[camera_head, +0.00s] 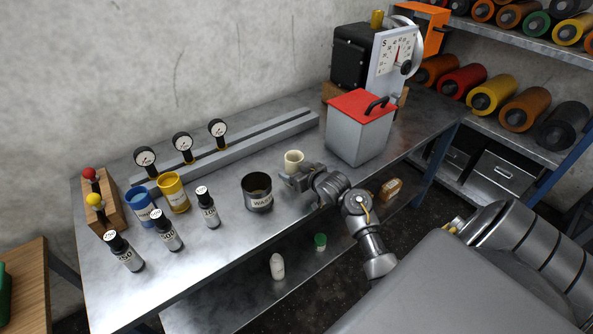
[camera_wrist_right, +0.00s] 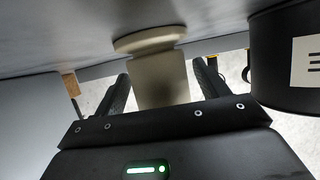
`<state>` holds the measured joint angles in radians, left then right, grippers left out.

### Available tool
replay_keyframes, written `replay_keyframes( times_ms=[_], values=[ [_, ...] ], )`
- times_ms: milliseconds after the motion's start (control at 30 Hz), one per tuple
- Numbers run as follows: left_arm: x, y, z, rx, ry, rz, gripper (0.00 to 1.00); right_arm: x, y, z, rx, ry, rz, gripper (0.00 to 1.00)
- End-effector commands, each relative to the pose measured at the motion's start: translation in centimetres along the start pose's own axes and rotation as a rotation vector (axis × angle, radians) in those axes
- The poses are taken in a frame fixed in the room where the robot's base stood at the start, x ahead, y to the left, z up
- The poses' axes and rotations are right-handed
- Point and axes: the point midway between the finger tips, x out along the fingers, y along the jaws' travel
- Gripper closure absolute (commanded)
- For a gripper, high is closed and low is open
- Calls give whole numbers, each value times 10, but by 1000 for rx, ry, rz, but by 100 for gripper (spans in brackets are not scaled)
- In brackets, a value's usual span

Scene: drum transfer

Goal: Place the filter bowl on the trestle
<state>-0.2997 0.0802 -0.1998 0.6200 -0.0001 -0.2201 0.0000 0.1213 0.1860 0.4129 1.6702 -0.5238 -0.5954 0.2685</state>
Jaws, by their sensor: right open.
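A small cream cup (camera_head: 293,158), which seems to be the filter bowl, stands upright on the metal bench. My right gripper (camera_head: 290,180) is low over the bench at the cup's front side. In the right wrist view, the cup (camera_wrist_right: 160,80) shows between the two dark fingers of the right gripper (camera_wrist_right: 164,85). The fingers are open, with a gap visible on each side of the cup. I cannot tell for sure which thing is the trestle; a long grey rail (camera_head: 270,131) lies along the back of the bench. My left gripper is not in view.
A dark tin marked WASTE (camera_head: 257,194) stands left of the right gripper. A grey bin with a red lid (camera_head: 361,128) stands to its right. Small bottles (camera_head: 208,212) and a yellow jar (camera_head: 174,194) stand further left. Gauges (camera_head: 183,143) line the back.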

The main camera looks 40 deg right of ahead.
Motion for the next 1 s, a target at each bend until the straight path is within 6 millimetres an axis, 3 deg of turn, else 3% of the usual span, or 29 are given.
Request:
replay_keyframes(
  times_ms=[167, 500, 700, 1000],
  values=[
    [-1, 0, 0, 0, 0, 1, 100, -9, 0, -2, -1, 0, 0, 27],
    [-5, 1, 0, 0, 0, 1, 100, -78, 1, -2, -4, 0, 1, 27],
    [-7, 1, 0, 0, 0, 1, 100, -109, 0, -3, -1, 0, 0, 27],
    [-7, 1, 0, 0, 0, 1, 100, -121, 0, -3, 0, 0, -1, 27]
  ],
)
